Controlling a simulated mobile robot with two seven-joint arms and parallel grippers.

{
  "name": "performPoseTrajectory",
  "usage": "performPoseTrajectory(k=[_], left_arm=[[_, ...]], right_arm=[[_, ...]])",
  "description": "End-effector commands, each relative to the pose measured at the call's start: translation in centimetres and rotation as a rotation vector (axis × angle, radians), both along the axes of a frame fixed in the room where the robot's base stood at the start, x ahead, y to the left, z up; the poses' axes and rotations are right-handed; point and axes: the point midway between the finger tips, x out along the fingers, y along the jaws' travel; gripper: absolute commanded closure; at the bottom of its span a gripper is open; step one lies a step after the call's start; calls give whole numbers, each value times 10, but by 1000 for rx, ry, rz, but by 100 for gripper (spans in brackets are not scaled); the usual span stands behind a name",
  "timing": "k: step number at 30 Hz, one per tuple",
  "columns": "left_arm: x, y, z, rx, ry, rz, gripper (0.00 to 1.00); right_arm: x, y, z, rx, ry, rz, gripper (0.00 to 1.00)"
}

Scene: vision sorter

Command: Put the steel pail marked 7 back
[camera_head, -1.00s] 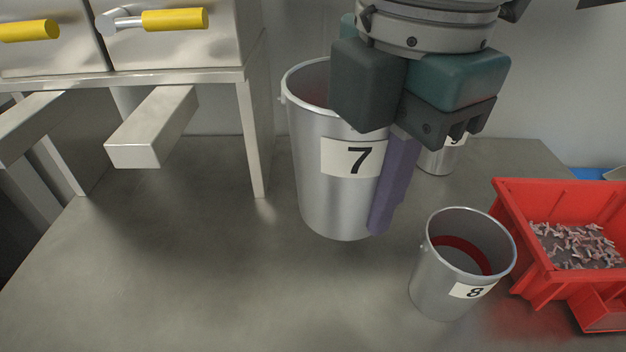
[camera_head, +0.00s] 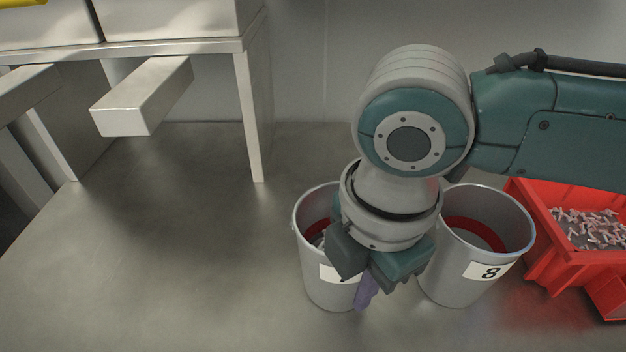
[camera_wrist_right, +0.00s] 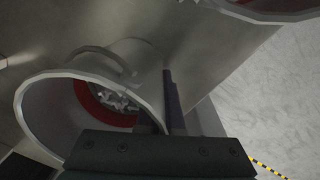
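The steel pail marked 7 (camera_head: 311,262) is upright at the middle of the worktop, left of the pail marked 8 (camera_head: 459,286). Its label is mostly covered by my right gripper (camera_head: 365,292). The gripper points down at the pail's right side, a purple finger against the outside wall; the other finger is hidden in the head view. In the right wrist view, the pail's rim (camera_wrist_right: 72,72) runs up to the fingers (camera_wrist_right: 172,105), which look close together on its wall. Inside are a red band and pale pieces. The pail's base looks level with the worktop, but contact is unclear. My left gripper is out of view.
The pail marked 8 stands close right of the gripper. A red bin (camera_head: 545,245) holding small pinkish pieces is at the right. A metal stand (camera_head: 254,120) with a projecting bar (camera_head: 140,100) is at the left. The worktop (camera_head: 180,260) at left front is clear.

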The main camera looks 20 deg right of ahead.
Motion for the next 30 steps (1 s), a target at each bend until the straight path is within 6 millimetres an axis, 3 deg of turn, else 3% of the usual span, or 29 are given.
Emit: performPoseTrajectory(k=[11,12,19,26,30], left_arm=[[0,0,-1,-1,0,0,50],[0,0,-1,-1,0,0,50],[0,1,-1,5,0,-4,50],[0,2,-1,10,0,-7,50],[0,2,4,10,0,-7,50]], right_arm=[[1,1,-2,2,-4,0,100],[0,0,-3,0,0,0,92],[0,0,-2,0,0,0,67],[0,0,-2,0,-1,0,67],[1,0,10,0,-2,0,67]])
